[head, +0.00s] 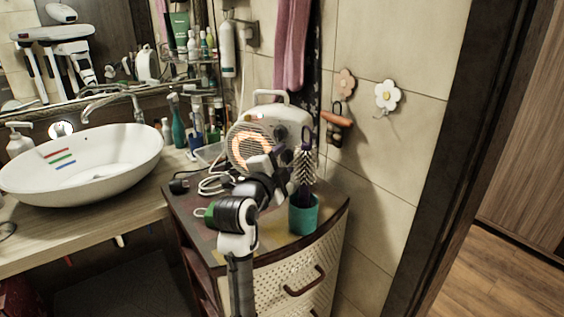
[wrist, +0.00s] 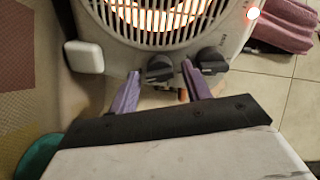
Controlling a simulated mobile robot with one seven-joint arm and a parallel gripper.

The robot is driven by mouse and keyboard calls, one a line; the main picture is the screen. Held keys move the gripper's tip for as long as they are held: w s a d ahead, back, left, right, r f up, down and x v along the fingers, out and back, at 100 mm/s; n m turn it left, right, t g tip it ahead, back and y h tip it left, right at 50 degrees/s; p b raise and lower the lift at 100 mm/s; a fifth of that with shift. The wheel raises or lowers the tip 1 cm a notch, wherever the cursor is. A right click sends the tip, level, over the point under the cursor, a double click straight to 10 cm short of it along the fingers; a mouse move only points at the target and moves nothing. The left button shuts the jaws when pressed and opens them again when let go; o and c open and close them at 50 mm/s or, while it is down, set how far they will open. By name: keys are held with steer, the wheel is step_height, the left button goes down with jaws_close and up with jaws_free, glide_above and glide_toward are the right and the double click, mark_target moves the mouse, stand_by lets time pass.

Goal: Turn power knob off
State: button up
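A white portable heater (head: 243,132) stands on the small cabinet, its round grille glowing orange. In the wrist view the lower front of the heater (wrist: 118,50) carries two dark knobs below the lit grille: a left knob (wrist: 159,68) and a right knob (wrist: 211,60). I cannot read which one is the power knob. My gripper (wrist: 161,72) is open, its two purple fingers apart. The fingertips lie on either side of the left knob in the picture; contact cannot be told. In the head view my arm hides part of the heater's front.
The cabinet top (head: 193,205) also holds a teal cup (head: 303,216) with a brush (head: 304,165) to the right of my arm, and a cable (head: 212,184) on the left. A white basin (head: 85,160) sits on the counter at left. A tiled wall is behind.

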steer(key=c, duration=0.8)
steer(key=shift+c, duration=0.2)
steer(key=shift+n, duration=0.4)
steer(key=n, duration=0.3)
steer(key=shift+n, duration=2)
steer(key=o, duration=1)
steer(key=shift+c, duration=0.2)
